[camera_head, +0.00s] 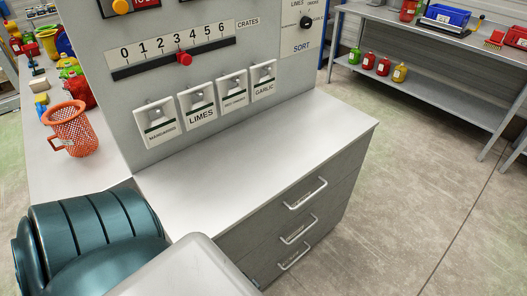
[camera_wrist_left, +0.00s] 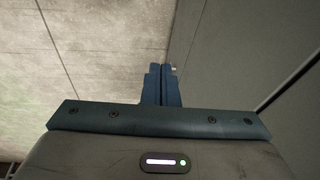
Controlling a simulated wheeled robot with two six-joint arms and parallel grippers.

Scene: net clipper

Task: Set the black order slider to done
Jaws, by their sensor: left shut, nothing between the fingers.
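No black order slider that I can make out shows in either view. The grey control panel (camera_head: 105,55) stands on the counter in the head view. It carries a black slider track marked 0 to 6 (camera_head: 135,68), labelled crates, with a red knob (camera_head: 184,59) below the 3. A black sort dial (camera_head: 305,22) is at the upper right. My left gripper shows only in the left wrist view (camera_wrist_left: 162,72); its blue fingers are together and empty. My right gripper is not in view.
Four labelled white switches (camera_head: 201,104) line the panel's lower part. The counter top (camera_head: 250,145) before it is clear, above drawers with handles (camera_head: 306,194). An orange basket (camera_head: 70,130) stands left. A shelf (camera_head: 430,92) with jars is at the back right.

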